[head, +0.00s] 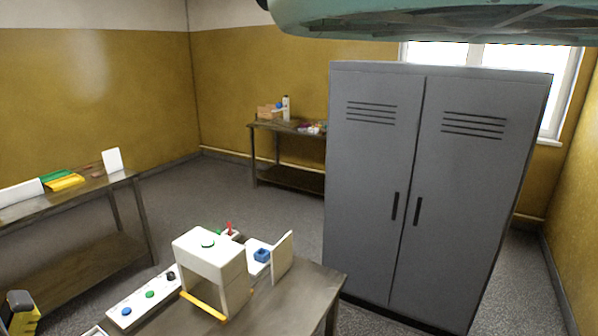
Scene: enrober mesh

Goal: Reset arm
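A tall grey two-door cabinet (375,180), shut, stands right of the table. A left bench (110,185) holds green and yellow trays. A back bench (290,128) holds a box and bottle. Open floor (220,200) lies between.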

